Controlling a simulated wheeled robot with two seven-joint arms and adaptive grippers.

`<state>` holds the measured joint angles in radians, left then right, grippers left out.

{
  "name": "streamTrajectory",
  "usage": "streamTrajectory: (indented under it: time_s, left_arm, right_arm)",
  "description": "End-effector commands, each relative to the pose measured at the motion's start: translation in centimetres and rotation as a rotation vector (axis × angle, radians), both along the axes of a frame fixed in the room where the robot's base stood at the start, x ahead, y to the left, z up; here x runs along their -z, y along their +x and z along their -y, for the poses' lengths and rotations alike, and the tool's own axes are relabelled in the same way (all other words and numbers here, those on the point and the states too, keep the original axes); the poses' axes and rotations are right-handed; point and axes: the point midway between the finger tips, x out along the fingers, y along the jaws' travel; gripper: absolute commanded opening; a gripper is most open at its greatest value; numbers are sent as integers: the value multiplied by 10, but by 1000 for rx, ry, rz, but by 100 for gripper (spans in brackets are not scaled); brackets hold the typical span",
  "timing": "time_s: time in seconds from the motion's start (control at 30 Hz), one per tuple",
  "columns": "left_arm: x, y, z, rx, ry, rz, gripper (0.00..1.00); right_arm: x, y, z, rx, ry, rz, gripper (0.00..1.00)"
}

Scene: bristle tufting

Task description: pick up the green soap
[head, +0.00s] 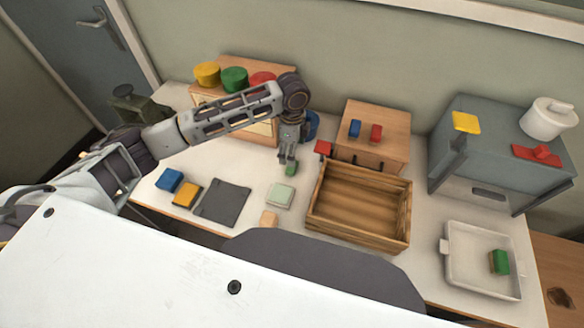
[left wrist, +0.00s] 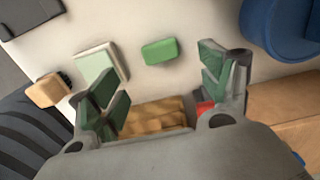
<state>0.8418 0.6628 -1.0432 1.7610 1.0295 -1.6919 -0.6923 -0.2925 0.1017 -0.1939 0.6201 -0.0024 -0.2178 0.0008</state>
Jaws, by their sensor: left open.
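A small green soap (head: 291,170) lies on the white table, just below my left gripper (head: 287,156) in the head view. In the left wrist view the green soap (left wrist: 160,51) shows whole, with bare table around it. My left gripper (left wrist: 158,82) is open, with its green-padded fingers spread apart and nothing between them. The soap appears beyond the fingertips, and the fingers do not appear to touch it. My right gripper is in neither view.
A pale green block (head: 280,196) lies close to the soap, with a tan block (head: 269,219) nearer me. A wooden crate (head: 318,216) stands to the right. A blue round object (left wrist: 285,30) is near the soap. A white tray (head: 455,275) holds another green block (head: 499,262).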

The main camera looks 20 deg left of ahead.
Motion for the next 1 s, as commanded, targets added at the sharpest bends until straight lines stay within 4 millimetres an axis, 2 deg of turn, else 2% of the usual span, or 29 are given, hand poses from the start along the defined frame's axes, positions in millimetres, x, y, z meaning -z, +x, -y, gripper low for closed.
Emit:
streamTrajectory:
  time_s: [0.2,0.73,1.0]
  left_arm:
    - [23,0,0,0,0,0,79]
    - [30,0,0,0,0,0,79]
    - [55,0,-1,0,-1,-1,79]
  right_arm:
    - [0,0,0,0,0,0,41]
    - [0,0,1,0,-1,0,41]
    - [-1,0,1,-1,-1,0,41]
